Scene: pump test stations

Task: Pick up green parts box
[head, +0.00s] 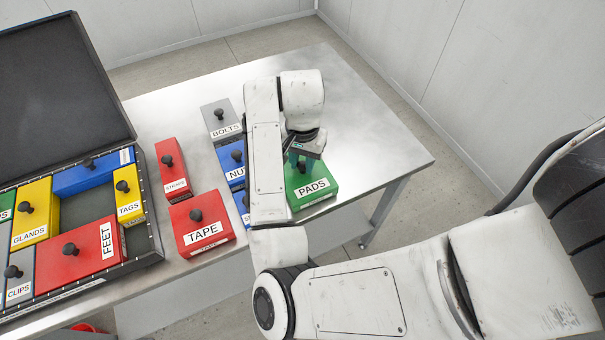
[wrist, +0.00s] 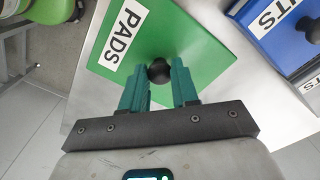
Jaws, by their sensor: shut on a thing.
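The green parts box, labelled PADS, (head: 325,183) is at the right end of the row of boxes, near the table's front edge. It fills the upper middle of the wrist view (wrist: 185,40), with its black knob (wrist: 158,71) in the centre. My gripper (wrist: 160,76) has its two teal fingers on either side of this knob and is shut on it. In the head view, my gripper (head: 303,155) comes down over the box, and my arm hides part of the box's left side. I cannot tell whether the box rests on the table or is slightly raised.
Blue boxes (head: 232,160) and a grey BOLTS box (head: 220,118) stand just left of my arm. Red TAPE (head: 203,235) and STRAPS (head: 172,168) boxes stand farther left, beside an open black case (head: 150,240) of coloured boxes. The metal table (head: 375,140) is clear behind and right.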

